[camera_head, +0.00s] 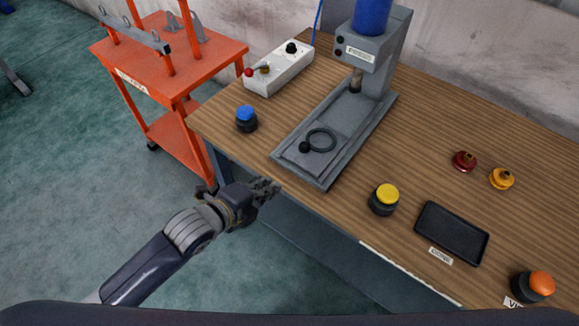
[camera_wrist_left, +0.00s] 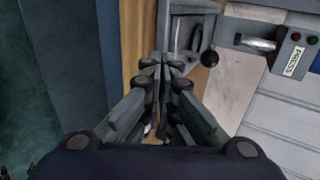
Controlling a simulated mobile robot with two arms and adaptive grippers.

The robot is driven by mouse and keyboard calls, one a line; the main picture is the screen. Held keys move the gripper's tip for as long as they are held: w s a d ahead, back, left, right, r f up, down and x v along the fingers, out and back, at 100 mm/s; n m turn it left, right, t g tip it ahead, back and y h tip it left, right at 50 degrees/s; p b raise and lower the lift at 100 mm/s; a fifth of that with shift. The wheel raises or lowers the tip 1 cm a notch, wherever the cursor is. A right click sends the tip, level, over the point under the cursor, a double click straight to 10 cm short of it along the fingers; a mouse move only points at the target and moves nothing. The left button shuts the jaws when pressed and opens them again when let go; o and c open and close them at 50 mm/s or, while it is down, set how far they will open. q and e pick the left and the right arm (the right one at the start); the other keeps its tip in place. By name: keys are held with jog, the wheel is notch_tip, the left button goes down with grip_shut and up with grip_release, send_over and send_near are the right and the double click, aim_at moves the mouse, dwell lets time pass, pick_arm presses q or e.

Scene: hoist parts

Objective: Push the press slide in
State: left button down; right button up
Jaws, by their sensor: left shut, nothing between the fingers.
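The grey press (camera_head: 369,62) stands at the back of the wooden table. Its slide (camera_head: 330,136) sits pulled toward the table's front edge, with a black ring (camera_head: 321,139) on it and a black knob (camera_head: 304,147) at its near end. In the left wrist view the knob (camera_wrist_left: 209,58) shows just right of my fingers. My left gripper (camera_head: 268,188) is shut and empty, just off the table's front edge, in front of the slide and apart from it. It also shows in the left wrist view (camera_wrist_left: 162,62). My right gripper is out of view.
A blue button (camera_head: 246,114) is left of the slide and a yellow button (camera_head: 385,194) right of it. A white control box (camera_head: 279,68) stands behind. A black tray (camera_head: 452,232), an orange button (camera_head: 541,283) and red and yellow parts (camera_head: 502,178) lie right. An orange cart (camera_head: 174,79) stands left.

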aim_at(297, 165)
pick_arm(q)
jog(key=x, duration=0.2)
jog(key=r+p+x, duration=0.1)
jog(key=x, duration=0.5)
jog(key=shift+w+d+r+p, duration=0.25)
jog(key=shift+w+d+p, duration=0.05)
jog(key=shift+w+d+f, duration=0.1)
jog(key=shift+w+d, duration=0.25)
jog(key=shift+w, duration=0.1)
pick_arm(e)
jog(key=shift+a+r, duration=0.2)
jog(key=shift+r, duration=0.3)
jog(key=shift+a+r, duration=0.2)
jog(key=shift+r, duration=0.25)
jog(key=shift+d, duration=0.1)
